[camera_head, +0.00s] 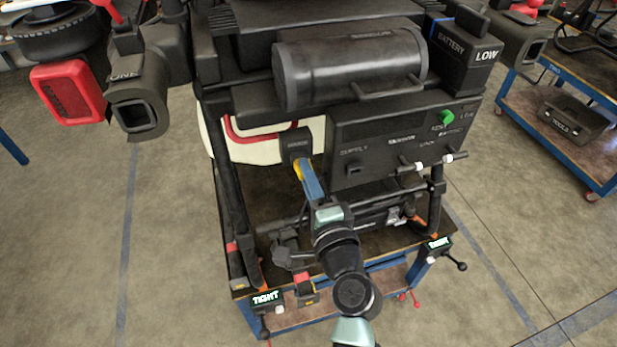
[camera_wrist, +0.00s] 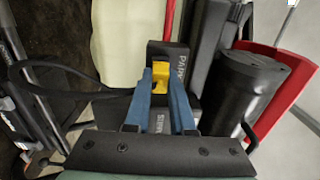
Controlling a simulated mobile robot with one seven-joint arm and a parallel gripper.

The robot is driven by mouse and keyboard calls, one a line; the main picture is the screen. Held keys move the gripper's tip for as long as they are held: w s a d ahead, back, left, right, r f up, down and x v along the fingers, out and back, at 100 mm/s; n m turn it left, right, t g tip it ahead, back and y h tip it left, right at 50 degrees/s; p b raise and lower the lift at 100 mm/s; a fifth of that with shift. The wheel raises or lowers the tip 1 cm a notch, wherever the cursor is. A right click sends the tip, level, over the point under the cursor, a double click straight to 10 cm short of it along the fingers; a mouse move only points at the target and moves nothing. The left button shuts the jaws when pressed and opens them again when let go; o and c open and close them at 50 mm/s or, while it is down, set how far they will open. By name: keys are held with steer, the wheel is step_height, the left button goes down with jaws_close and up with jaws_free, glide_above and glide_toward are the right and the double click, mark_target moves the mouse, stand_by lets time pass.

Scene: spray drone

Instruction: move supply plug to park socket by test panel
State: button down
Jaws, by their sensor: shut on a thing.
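The supply plug shows as a yellow piece (camera_wrist: 160,77) between the blue fingers of my gripper (camera_wrist: 161,78) in the wrist view. My gripper is shut on it. In the head view the yellow of the plug (camera_head: 298,169) shows beside the gripper (camera_head: 301,166). The plug's front meets the black park socket block (camera_wrist: 167,53), marked PARK. I cannot tell how deep it sits. The park socket (camera_head: 296,144) stands at the left edge of the test panel (camera_head: 400,143) in the head view. A black cable (camera_wrist: 70,66) loops left in the wrist view.
The panel has a green knob (camera_head: 446,118) and white-tipped levers (camera_head: 419,166) at its lower right. A black cylindrical tank (camera_head: 350,68) lies above it. The drone's dark legs (camera_head: 229,190) flank my arm. Two clamps with TIGHT labels (camera_head: 267,298) sit at the bench front.

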steer(key=shift+w+a, duration=0.1)
steer(key=shift+w, duration=0.1)
steer(key=c, duration=0.7)
jaws_free()
steer(key=b+v, duration=0.3)
steer(key=v, duration=0.9)
steer(key=shift+s, duration=0.4)
steer(key=shift+r, duration=0.1)
